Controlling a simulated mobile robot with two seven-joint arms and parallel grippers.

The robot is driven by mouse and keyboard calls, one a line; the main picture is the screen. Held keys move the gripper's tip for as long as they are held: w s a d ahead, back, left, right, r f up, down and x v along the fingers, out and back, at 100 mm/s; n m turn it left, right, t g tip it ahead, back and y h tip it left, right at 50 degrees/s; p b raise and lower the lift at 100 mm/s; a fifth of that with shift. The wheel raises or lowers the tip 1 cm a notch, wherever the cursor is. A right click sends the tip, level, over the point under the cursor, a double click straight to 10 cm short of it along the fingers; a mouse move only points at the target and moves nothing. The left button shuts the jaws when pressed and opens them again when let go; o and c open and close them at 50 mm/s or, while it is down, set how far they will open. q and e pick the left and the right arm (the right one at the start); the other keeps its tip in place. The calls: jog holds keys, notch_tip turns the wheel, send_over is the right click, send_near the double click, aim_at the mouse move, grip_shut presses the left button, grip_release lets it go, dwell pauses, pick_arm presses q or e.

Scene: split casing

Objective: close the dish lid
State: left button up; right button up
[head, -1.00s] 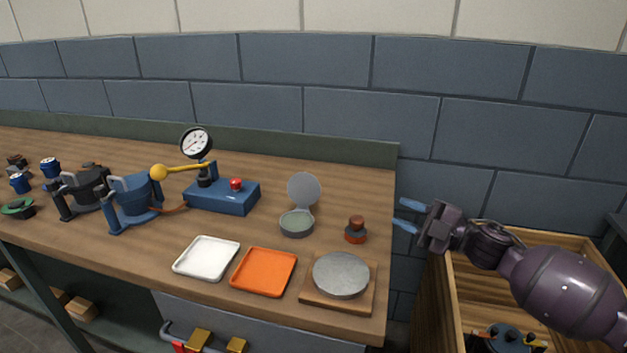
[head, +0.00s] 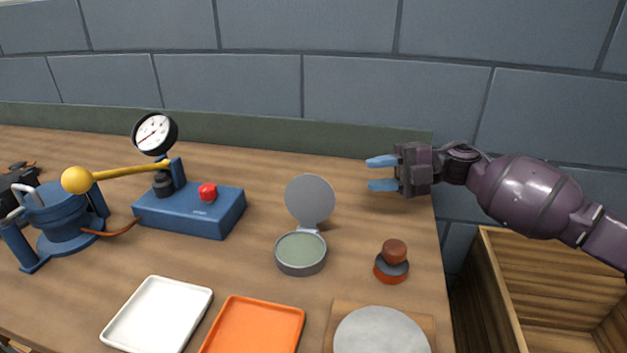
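The dish (head: 301,254) is a small round grey container with a greenish inside, standing on the bench. Its round grey lid (head: 310,201) stands up open, hinged at the back of the dish. My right gripper (head: 381,173) is to the right of the lid, apart from it, with its two blue fingers spread and nothing between them. The fingers point left, toward the lid. My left gripper is not in view.
A stamp-like part with a brown knob (head: 393,257) stands right of the dish. A blue box with a red button and gauge (head: 189,209) is at left. White (head: 157,315) and orange (head: 252,328) trays and a grey disc (head: 381,334) lie in front. A wooden crate (head: 488,289) is at right.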

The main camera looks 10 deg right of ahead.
aim_at(322, 184)
jog(key=shift+w+f, duration=0.35)
jog(key=shift+f, duration=0.3)
jog(key=shift+w+a, duration=0.1)
jog(key=a+b, duration=0.1)
jog(key=a, duration=0.9)
jog(key=shift+a, duration=0.25)
jog(key=shift+c, duration=0.5)
jog(key=shift+f, duration=0.1)
grip_shut()
